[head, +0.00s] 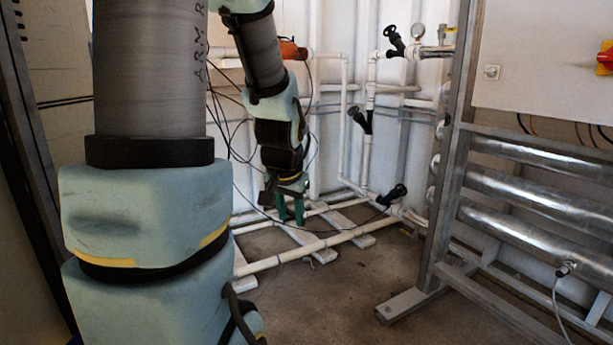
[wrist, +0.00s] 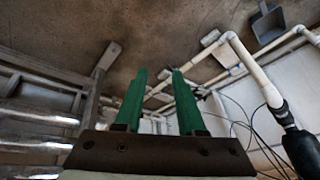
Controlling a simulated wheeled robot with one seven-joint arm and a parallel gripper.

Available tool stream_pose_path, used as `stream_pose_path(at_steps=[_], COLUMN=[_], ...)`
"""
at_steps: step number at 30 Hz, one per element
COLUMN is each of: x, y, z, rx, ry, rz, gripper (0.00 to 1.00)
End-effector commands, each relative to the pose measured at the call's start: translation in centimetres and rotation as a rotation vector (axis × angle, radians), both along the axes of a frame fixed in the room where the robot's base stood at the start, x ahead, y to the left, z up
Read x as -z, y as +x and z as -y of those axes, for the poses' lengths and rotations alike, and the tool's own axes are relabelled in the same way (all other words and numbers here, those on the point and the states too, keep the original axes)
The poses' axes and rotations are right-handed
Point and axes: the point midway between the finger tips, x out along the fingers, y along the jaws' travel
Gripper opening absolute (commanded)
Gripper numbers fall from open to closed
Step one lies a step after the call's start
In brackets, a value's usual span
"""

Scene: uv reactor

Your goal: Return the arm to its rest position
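My gripper (head: 290,209) hangs at the end of my arm in the middle of the head view, with its green fingers pointing down. It is in front of the white pipework, above the floor-level pipes. In the wrist view my gripper (wrist: 157,95) shows two green fingers standing apart with nothing between them. It is open and empty. My large upper arm link fills the left of the head view and hides what is behind it.
White pipes (head: 343,130) with black-handled valves (head: 361,119) run along the back wall. A metal frame with steel reactor tubes (head: 540,172) and a grey cabinet (head: 545,65) stands at the right. Bare floor (head: 350,290) lies between. A grey scoop-like object (wrist: 266,24) shows in the wrist view.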

Motion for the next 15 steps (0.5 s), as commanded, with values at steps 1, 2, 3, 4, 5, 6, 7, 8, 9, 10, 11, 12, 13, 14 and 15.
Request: stream_pose_path(at_steps=[1, 2, 3, 4, 5, 6, 7, 8, 9, 10, 11, 12, 13, 14, 15], x=[0.9, 1.3, 1.9, 2.3, 2.6, 3.1, 3.3, 2.4, 1.0, 0.4, -0.2, -0.9, -1.6, -2.3, -3.2], y=[-2.0, -3.2, -4.8, -6.0, -7.1, -8.7, -9.9, -10.1, -9.8, -9.8, -9.8, -9.7, -9.7, -9.7, -9.7], z=[-1.0, -1.5, -2.1, -2.5, -2.8, -3.2, -3.4, -3.4, -3.3, -3.3, -3.3, -3.3, -3.3, -3.3, -3.3], rx=[-0.07, -0.111, -0.165, -0.206, -0.245, -0.298, -0.337, -0.347, -0.338, -0.336, -0.335, -0.334, -0.334, -0.333, -0.332], ry=[-0.013, -0.023, -0.034, -0.043, -0.05, -0.06, -0.069, -0.071, -0.07, -0.069, -0.068, -0.068, -0.068, -0.068, -0.068], rz=[-0.058, -0.093, -0.138, -0.172, -0.205, -0.249, -0.28, -0.287, -0.282, -0.281, -0.28, -0.279, -0.279, -0.279, -0.278], gripper=[0.39, 0.39, 0.39, 0.39, 0.39, 0.39, 0.39, 0.39, 0.39, 0.39, 0.39, 0.39, 0.39, 0.39, 0.39])
